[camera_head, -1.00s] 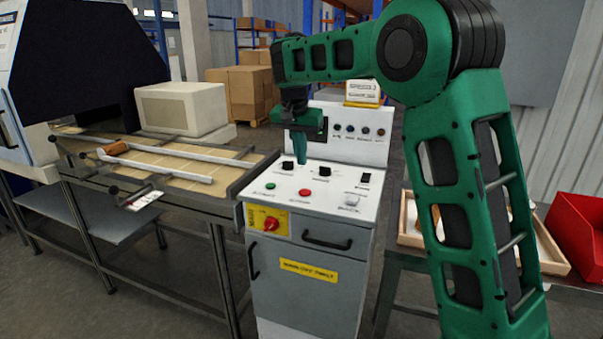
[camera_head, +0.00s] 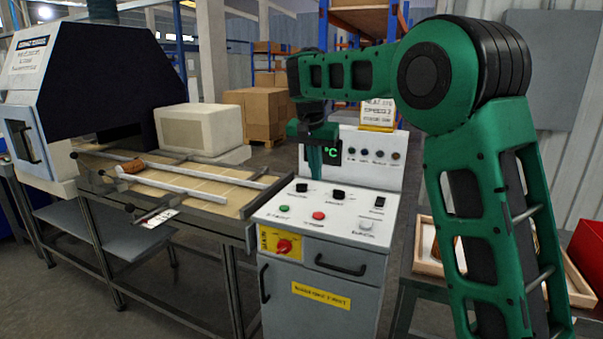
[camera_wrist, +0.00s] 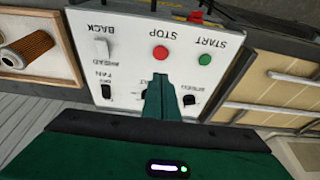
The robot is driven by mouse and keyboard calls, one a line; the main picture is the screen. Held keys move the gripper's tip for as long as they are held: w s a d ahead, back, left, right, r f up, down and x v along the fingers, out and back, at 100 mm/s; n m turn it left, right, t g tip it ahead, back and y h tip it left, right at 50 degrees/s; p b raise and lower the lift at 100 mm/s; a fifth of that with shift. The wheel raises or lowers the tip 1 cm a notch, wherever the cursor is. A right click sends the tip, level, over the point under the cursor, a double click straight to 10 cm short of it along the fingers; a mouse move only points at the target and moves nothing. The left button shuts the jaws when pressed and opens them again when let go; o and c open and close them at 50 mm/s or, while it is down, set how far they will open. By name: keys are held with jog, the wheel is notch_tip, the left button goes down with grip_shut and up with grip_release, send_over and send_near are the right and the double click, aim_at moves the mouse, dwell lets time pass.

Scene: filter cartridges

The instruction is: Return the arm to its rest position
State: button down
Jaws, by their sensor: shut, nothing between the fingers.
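My green arm reaches across the right of the head view. My gripper (camera_head: 316,176) points down above the sloped top of the control cabinet (camera_head: 322,207), near its black switches. In the wrist view my gripper (camera_wrist: 163,80) shows as narrow green fingers closed together, with nothing between them. The fingertips appear close to the red stop button (camera_wrist: 160,53) in that view, with the green start button (camera_wrist: 205,59) to its right. I cannot tell how high the fingertips are above the panel.
A conveyor (camera_head: 200,192) with guide rails carries an orange-brown cartridge (camera_head: 132,166), left of the cabinet. A dark-hooded tunnel machine (camera_head: 90,75) stands at far left. A wooden tray (camera_head: 428,268) and red bin (camera_head: 588,248) are at right; the tray holds a cartridge (camera_wrist: 28,48).

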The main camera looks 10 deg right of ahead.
jog(key=s+d+f+g, duration=0.2)
jog(key=s+d+f, duration=0.1)
jog(key=s+d, duration=1.55)
jog(key=s+f, duration=0.3)
jog(key=s, duration=0.6)
jog(key=s+f+y, duration=0.1)
jog(key=s+f, duration=0.3)
jog(key=s, duration=0.6)
jog(key=s+f+n+y, duration=0.1)
jog(key=s+f, duration=0.2)
jog(key=s, duration=0.7)
jog(key=shift+a+f+g, duration=0.3)
jog(key=shift+f+g, duration=0.1)
jog(key=shift+w+f, duration=0.25)
jog(key=shift+w, duration=0.4)
jog(key=c, duration=2.4)
grip_release()
jog(key=shift+c, duration=0.2)
